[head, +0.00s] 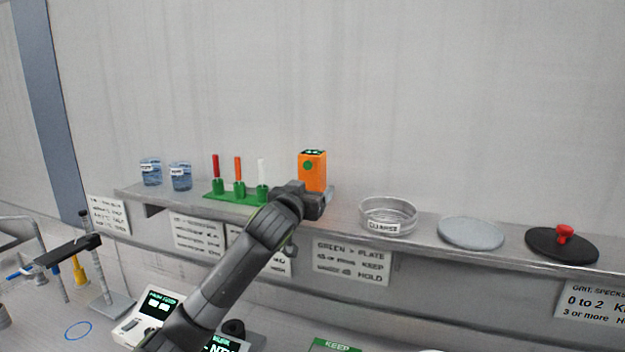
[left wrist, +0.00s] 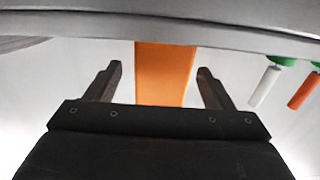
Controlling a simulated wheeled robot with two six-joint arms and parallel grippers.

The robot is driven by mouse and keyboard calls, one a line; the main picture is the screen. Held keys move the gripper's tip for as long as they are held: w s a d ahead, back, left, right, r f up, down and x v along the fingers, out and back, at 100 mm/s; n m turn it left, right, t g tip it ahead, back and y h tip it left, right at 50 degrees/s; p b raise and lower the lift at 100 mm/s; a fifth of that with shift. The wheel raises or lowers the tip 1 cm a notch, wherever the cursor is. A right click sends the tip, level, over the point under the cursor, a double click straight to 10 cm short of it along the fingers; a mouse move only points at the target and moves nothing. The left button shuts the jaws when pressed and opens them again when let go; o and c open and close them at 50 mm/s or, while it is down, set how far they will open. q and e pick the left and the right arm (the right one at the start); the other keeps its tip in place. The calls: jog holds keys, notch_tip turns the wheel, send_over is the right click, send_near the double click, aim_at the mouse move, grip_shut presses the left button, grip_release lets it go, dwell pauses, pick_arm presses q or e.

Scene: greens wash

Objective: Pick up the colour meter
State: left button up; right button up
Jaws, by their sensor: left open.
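The colour meter, seemingly the orange box (head: 312,172) with a dark top and a green dot on its front, stands upright on the wall shelf. My left gripper (head: 312,203) is in front of its lower part and hides its base in the head view. In the left wrist view, the orange body (left wrist: 165,75) shows in the gap between the two open fingers of my left gripper (left wrist: 159,70), with a gap on each side. I cannot tell how far it reaches between the fingers. My right gripper is not in view.
On the shelf (head: 340,222), a green rack (head: 228,198) with red, orange and white-topped sticks stands left of the box, then two blue beakers (head: 180,177). Right of it are a glass dish (head: 388,216), a grey disc (head: 470,233) and a black lid (head: 562,246).

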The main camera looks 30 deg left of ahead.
aim_at(314, 183)
pick_arm(q)
jog(key=p+x, duration=0.3)
jog(key=x, duration=0.1)
jog(key=shift+a+r, duration=0.1)
jog(key=shift+w, duration=0.4)
jog(key=shift+a, duration=0.1)
jog(key=shift+c, duration=1)
jog(key=c, duration=0.9)
